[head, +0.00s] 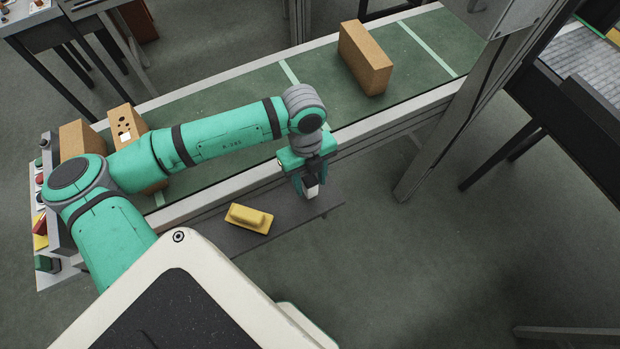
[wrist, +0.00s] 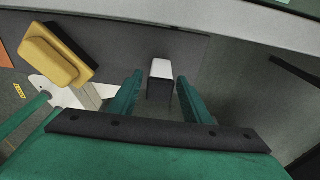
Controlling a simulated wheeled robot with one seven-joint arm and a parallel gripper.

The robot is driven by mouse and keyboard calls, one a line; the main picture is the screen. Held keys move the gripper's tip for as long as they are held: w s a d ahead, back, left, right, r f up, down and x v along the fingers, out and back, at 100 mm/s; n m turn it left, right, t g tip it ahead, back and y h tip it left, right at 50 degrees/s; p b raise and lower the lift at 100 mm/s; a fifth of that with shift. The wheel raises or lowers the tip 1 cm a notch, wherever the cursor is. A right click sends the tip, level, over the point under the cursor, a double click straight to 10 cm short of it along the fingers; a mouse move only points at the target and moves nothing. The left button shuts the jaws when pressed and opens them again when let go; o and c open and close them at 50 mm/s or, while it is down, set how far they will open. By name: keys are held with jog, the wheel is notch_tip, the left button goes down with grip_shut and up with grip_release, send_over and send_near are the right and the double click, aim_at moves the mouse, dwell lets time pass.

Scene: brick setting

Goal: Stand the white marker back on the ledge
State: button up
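The white marker (wrist: 161,69) shows in the wrist view as a small block with a white face and a dark side. It lies between the tips of my gripper (wrist: 160,84), with a gap to each green finger. My gripper is open. In the head view the marker (head: 312,191) is a small white patch at the fingertips of my gripper (head: 309,186), mostly hidden by it. The dark grey ledge (head: 305,211) runs below, along the conveyor's near side. I cannot tell whether the marker touches the ledge.
A yellow-topped eraser (head: 249,218) lies on the ledge left of my gripper; it also shows in the wrist view (wrist: 55,55). A cardboard box (head: 366,58) stands on the green conveyor (head: 225,97). A slanted grey post (head: 440,140) rises to the right.

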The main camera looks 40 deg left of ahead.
jog(key=shift+r, duration=0.1)
notch_tip(320, 180, up, 12)
jog(key=a, duration=0.1)
jog(key=shift+w+a, duration=0.15)
jog(key=shift+w, duration=0.15)
dwell(0.4)
dwell(0.5)
